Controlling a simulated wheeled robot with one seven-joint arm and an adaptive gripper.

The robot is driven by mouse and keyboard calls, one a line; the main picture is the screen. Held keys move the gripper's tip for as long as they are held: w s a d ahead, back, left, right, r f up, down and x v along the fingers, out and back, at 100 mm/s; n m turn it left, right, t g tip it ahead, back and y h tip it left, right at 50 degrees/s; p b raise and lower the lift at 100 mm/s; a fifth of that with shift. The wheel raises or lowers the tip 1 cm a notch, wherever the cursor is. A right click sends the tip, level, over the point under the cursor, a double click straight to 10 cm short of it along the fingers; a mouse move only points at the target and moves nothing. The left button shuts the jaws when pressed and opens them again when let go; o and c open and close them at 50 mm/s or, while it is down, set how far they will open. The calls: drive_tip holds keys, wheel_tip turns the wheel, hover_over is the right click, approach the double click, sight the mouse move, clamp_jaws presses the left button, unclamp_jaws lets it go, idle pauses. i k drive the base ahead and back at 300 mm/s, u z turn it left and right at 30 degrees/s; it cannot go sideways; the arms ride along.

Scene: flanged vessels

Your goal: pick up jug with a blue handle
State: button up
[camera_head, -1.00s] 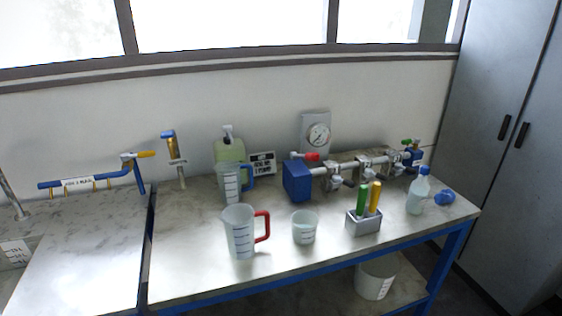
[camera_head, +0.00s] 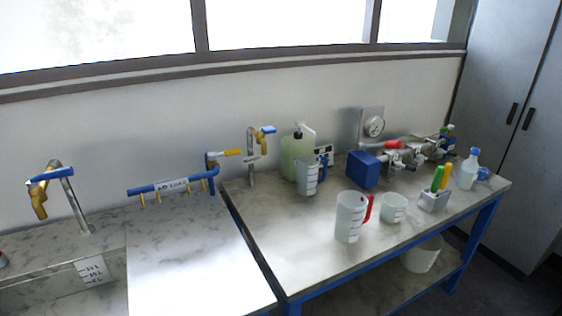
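The jug with a blue handle (camera_head: 308,177) is a clear measuring jug with dark markings. It stands upright toward the back of the metal-topped table (camera_head: 290,237), in front of a greenish pump bottle. Its blue handle is on its right side. A similar jug with a red handle (camera_head: 350,217) stands nearer the front edge, to the right. My gripper is not in view.
A pump bottle (camera_head: 293,160) stands close behind the blue-handled jug, and a blue box (camera_head: 363,169) with piping stands to its right. A small beaker (camera_head: 394,208), a holder (camera_head: 434,201) and a wash bottle (camera_head: 467,170) stand farther right. Left of the jug, the tabletop is clear.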

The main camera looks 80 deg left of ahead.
sight(308, 164)
drive_tip(key=k, duration=0.15)
drive_tip(key=u, duration=0.95)
